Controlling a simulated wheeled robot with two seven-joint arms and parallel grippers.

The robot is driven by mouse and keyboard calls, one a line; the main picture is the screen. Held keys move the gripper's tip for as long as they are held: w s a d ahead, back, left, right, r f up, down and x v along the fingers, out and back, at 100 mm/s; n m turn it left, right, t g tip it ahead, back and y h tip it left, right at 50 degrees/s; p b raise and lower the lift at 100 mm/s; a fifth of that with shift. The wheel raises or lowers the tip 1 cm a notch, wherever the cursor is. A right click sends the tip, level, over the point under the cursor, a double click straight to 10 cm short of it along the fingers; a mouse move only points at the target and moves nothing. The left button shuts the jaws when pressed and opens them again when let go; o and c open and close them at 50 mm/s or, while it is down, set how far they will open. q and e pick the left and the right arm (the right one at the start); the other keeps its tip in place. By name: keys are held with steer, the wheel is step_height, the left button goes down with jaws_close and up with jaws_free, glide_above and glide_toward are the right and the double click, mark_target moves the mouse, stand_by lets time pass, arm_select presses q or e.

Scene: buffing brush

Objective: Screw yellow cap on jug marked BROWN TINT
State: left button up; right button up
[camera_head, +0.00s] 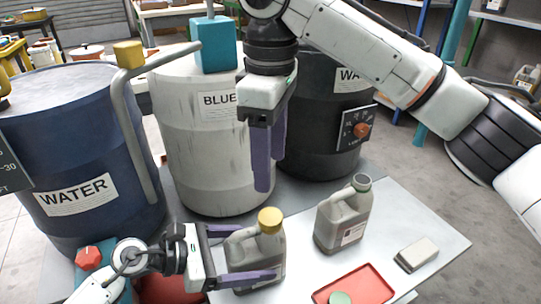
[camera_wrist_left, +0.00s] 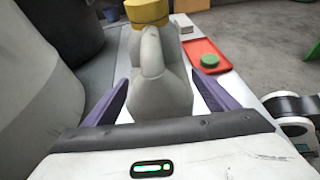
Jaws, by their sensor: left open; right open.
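A grey jug (camera_head: 262,245) stands upright on the table, with a yellow cap (camera_head: 270,220) on its neck. I cannot tell how tight the cap is. My left gripper (camera_head: 258,253) is open, its purple fingers on either side of this jug. The left wrist view shows the jug (camera_wrist_left: 160,85) between the fingers, under the yellow cap (camera_wrist_left: 147,11). My right gripper (camera_head: 270,172) is open and empty, pointing down above the yellow cap.
A red tray (camera_head: 375,285) holding a green round lid (camera_head: 340,298) lies at the table's front. A grey-white block (camera_head: 417,254) lies to its right. A blue WATER drum (camera_head: 75,150), a white BLUE drum (camera_head: 200,150) and a dark drum (camera_head: 315,130) stand behind the table.

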arm_select(q)
steer(key=p+v, duration=0.1)
steer(key=v, duration=0.8)
